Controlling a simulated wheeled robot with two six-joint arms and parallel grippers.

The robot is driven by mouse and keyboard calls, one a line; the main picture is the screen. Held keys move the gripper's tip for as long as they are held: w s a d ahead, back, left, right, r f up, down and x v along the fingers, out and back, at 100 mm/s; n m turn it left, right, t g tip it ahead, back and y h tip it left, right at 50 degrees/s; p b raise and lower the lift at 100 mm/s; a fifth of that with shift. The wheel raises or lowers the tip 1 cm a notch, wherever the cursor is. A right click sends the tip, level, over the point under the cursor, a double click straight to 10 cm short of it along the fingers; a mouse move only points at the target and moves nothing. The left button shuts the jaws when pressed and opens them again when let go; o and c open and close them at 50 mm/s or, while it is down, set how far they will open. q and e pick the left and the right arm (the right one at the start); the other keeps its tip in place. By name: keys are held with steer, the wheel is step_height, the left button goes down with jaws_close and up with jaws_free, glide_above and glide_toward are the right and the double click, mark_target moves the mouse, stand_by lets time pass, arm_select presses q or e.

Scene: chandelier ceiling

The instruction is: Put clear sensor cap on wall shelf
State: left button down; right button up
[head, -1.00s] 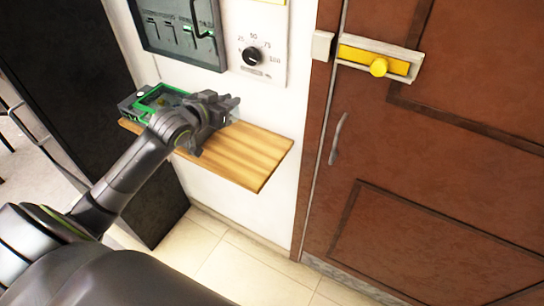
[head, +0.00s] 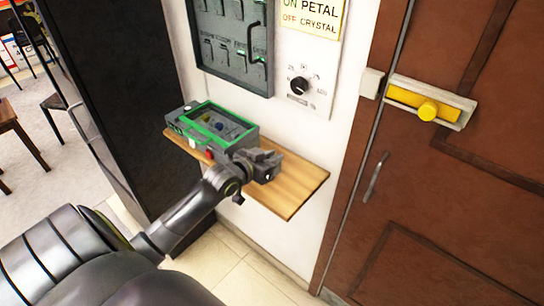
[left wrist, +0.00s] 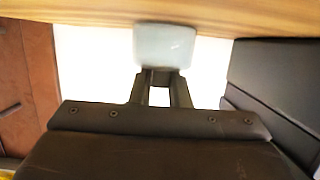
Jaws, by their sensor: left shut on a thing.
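The clear sensor cap (left wrist: 165,47) is a pale, translucent piece between my left fingertips in the left wrist view. My left gripper (left wrist: 160,88) is shut on it. In the left wrist view the cap overlaps the edge of the wooden shelf; I cannot tell whether they touch. In the head view my left gripper (head: 268,163) is at the middle of the wooden wall shelf (head: 300,188), just right of the green-framed device, and the cap is hidden there. My right gripper is not in view.
The grey device with a green frame (head: 215,125) takes up the shelf's left part. The shelf's right end is bare. A grey panel (head: 232,45) and a dial (head: 299,86) are on the wall above. A brown door (head: 440,170) with a yellow latch is at right.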

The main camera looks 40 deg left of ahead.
arm_select(q)
steer(key=shift+f, duration=0.1)
steer(key=c, duration=1.4)
jaws_free()
steer(key=shift+r, duration=0.2)
steer(key=shift+s, duration=0.3)
steer(key=v, duration=1.1)
steer(key=shift+s+r+p, duration=0.1)
steer(key=shift+s+p, duration=0.1)
steer(key=shift+p, duration=0.1)
